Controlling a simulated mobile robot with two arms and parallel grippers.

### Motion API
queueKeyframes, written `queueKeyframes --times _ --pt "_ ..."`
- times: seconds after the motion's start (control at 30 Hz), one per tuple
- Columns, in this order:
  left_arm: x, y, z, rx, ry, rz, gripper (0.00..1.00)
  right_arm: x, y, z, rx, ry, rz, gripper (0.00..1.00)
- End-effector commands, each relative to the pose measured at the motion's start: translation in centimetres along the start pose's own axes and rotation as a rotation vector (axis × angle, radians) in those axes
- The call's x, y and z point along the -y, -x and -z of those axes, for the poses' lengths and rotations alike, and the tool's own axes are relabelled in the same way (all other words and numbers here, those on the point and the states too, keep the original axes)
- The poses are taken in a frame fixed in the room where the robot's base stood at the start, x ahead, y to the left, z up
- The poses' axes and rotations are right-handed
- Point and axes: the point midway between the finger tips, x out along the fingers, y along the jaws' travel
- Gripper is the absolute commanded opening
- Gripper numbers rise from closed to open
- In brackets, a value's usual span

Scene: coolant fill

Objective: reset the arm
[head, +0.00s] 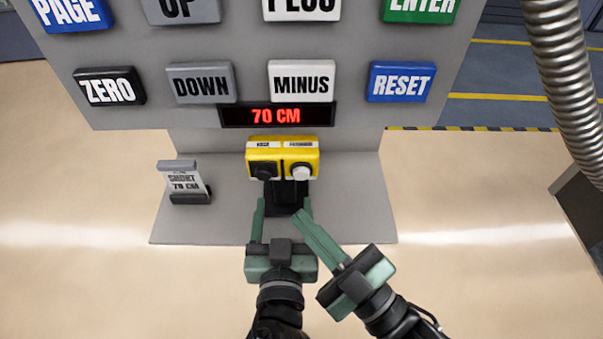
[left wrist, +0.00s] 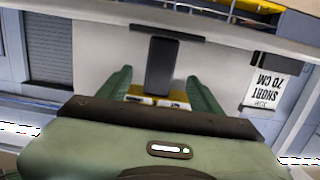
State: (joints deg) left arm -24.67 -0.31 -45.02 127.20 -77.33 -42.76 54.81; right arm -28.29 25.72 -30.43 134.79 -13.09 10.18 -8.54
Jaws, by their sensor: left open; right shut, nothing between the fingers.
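The yellow two-button box (head: 282,157) has a black button (head: 264,170) and a white button (head: 301,172), with small labels above them. It sits on a dark post (head: 286,195) in front of the panel. My left gripper (head: 282,206) is open just in front of the box; in the left wrist view the dark post (left wrist: 160,66) shows between its fingers. My right gripper (head: 300,213) is shut and empty, its fingers slanting up-left with tips beside the left gripper's right finger. The blue RESET button (head: 401,82) is on the grey panel at right, apart from both grippers.
The panel also carries the ZERO (head: 110,87), DOWN (head: 201,83) and MINUS (head: 301,81) buttons. A display (head: 277,115) reads 70 CM. A card (head: 184,181) reading SHORT 70 CM stands at left on the grey shelf (head: 350,215). A ribbed hose (head: 565,75) hangs at right.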

Motion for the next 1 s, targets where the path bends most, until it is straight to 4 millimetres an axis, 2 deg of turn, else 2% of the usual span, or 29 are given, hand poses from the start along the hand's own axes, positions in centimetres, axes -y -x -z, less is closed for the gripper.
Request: queueKeyframes --times 0.2,0.6,0.77,1.0 --pt "-0.1 1.8 0.0 0.0 0.0 -0.002 0.65 0.0 0.0 -0.1 0.002 0.002 0.0 0.0" --pt "-0.3 1.9 -0.1 0.003 0.003 -0.011 0.65 -0.2 -0.1 -0.4 0.008 0.016 -0.003 0.0" --pt "-0.3 0.4 -0.1 0.0 0.002 -0.011 0.65 -0.2 -0.1 -0.3 0.006 0.014 -0.002 0.0" --pt "-0.2 -4.1 0.1 -0.003 0.0 -0.004 0.65 -0.1 0.0 -0.2 0.003 0.006 -0.001 0.0"
